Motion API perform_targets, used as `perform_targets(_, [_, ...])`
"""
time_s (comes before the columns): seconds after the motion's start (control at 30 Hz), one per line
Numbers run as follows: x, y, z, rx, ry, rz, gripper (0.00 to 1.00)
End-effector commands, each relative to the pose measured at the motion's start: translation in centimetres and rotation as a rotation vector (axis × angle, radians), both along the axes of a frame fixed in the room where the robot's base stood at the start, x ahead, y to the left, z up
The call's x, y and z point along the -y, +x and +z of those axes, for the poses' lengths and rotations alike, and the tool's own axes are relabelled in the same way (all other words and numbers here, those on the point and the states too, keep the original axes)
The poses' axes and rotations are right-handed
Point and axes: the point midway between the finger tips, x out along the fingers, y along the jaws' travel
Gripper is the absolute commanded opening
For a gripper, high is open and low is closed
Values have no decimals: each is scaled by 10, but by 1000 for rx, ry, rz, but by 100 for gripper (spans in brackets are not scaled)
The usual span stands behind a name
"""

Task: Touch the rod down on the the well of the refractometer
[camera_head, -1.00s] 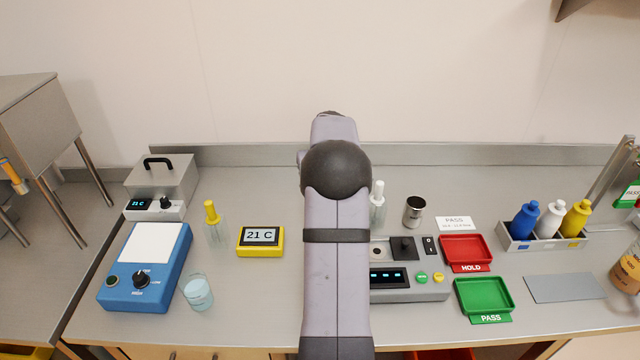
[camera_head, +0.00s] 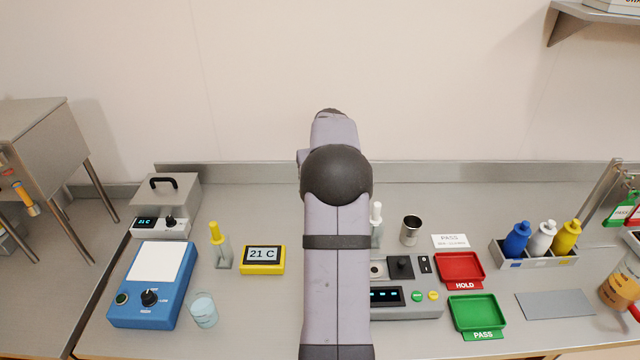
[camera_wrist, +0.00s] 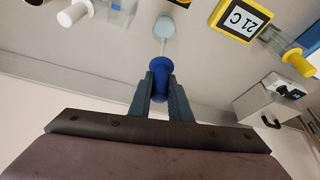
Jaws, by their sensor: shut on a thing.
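My gripper (camera_wrist: 160,88) is shut on the blue handle (camera_wrist: 161,80) of a rod in the wrist view. The rod's thin pale shaft (camera_wrist: 163,46) points away from the jaws, toward a pale round disc (camera_wrist: 163,27). I cannot tell whether the rod touches the disc. The refractometer is the grey instrument (camera_head: 405,311) with a lit display, right of my arm in the head view. Its round well (camera_head: 376,269) shows just beside the arm. The arm hides its left part, my gripper and the rod in that view.
A white-topped rod (camera_head: 376,212) stands behind the refractometer; a yellow-topped one (camera_head: 215,235) stands left. A yellow 21 C display (camera_head: 262,260), glass beaker (camera_head: 203,310) and blue stirrer (camera_head: 150,287) are left. Red (camera_head: 460,267) and green (camera_head: 476,311) trays and a metal cup (camera_head: 411,230) are right.

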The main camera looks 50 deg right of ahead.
Motion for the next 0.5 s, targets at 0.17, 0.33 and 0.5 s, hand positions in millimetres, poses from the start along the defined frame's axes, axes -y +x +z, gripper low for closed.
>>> perform_targets(0.17, [5,-5,-2,0,0,-11,1])
perform_targets(0.33, [27,-24,2,3,-3,-60,1])
perform_targets(0.5, [60,-57,27,5,-5,-139,1])
